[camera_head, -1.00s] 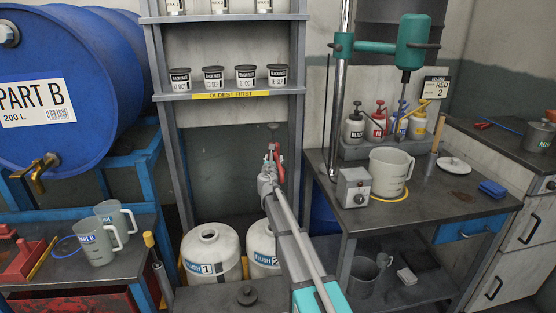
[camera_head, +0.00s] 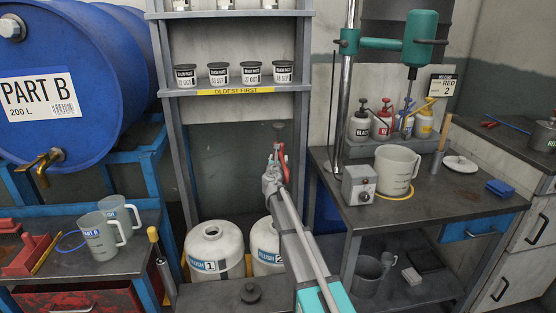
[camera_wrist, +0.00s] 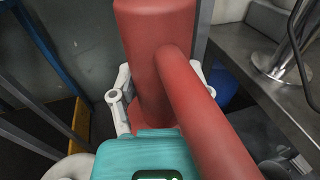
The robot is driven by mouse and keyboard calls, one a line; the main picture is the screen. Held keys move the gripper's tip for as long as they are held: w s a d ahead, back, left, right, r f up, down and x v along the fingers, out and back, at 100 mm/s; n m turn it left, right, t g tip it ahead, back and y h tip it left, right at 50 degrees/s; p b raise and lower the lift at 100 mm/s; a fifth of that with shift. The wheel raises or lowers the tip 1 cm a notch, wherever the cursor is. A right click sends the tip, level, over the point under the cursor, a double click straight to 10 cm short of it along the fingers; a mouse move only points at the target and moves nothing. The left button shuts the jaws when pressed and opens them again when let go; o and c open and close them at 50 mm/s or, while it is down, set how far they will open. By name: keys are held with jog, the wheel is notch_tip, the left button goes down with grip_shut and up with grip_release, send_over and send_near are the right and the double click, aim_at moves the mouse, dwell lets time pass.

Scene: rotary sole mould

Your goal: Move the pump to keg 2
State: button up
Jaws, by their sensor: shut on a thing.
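The red pump (camera_head: 282,160) is in my gripper (camera_head: 274,170), held above the floor in front of the shelf. In the wrist view the pump (camera_wrist: 150,40) is a thick red cylinder with a slanting red tube, and the fingers of my gripper (camera_wrist: 162,98) close around it from both sides. Its lower end is hidden. Keg 1 (camera_head: 214,240), white with a blue label, stands at the foot of the shelf. Keg 2 (camera_head: 264,258) stands to its right, partly hidden by my arm. The pump appears above and apart from both kegs.
The shelf (camera_head: 240,91) with black-lidded pots stands behind. A dark bench (camera_head: 445,205) with a jug (camera_head: 396,170) and pump bottles is at right. A blue drum (camera_head: 70,100) and a bench with jugs are at left. A black knob (camera_head: 250,292) is in front of the kegs.

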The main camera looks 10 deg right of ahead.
jog(key=shift+f+b, duration=13.45)
jog(key=shift+f, duration=0.2)
jog(key=o, duration=1.4)
jog(key=shift+s, duration=0.15)
jog(key=shift+v, duration=3.9)
